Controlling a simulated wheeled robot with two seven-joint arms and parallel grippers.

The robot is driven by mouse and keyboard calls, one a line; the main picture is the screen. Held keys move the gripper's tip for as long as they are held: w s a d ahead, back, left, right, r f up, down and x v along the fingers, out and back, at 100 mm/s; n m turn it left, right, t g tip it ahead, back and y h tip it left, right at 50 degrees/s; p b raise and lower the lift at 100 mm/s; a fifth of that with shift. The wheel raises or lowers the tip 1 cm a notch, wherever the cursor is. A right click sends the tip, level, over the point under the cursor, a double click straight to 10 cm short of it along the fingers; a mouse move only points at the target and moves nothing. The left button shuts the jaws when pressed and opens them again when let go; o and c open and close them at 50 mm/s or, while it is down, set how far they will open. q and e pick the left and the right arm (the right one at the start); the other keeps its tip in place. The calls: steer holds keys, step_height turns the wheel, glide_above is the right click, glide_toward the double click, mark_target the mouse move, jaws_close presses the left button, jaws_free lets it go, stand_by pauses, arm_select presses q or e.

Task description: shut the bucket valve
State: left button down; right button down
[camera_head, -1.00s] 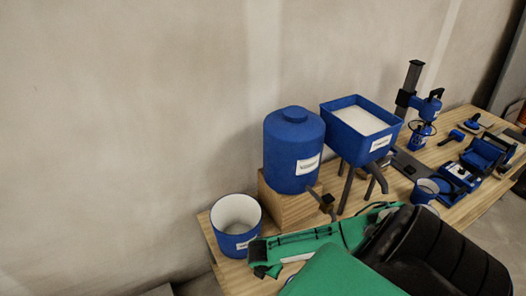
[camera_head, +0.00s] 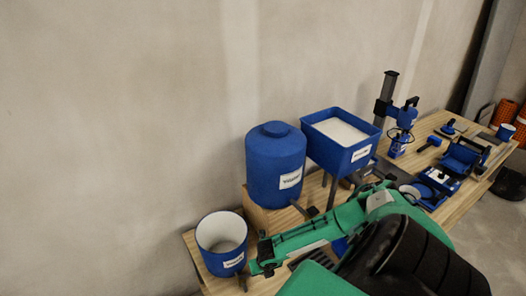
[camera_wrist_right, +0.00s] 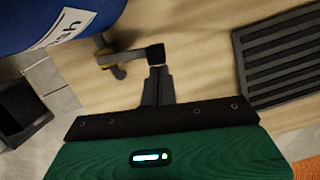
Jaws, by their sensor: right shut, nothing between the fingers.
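The blue bucket (camera_head: 215,262), white inside, stands upright at the near left end of the bench. Its curved blue side with a white label fills the top left of the right wrist view (camera_wrist_right: 35,25). The bucket valve (camera_wrist_right: 118,56) sticks out from its side, with brass at the root and a dark lever end. It also shows in the head view (camera_head: 242,283), below the label. My right gripper (camera_wrist_right: 158,72) is shut and empty. Its fingertips are right by the dark lever end; I cannot tell whether they touch. My left gripper is not in view.
A blue tank (camera_head: 273,170) with a spout stands on a wooden block (camera_head: 262,218) behind my right arm. A blue hopper (camera_head: 350,158) with white contents stands to its right. A dark slatted grate (camera_wrist_right: 280,62) lies on the bench. Several tools lie farther right.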

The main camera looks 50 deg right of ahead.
steer(key=shift+a, duration=0.1)
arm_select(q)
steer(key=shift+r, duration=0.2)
arm_select(e)
steer(key=shift+w+a, duration=0.35)
steer(key=shift+a, duration=0.3)
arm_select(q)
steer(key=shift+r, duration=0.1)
arm_select(e)
steer(key=shift+s, duration=0.1)
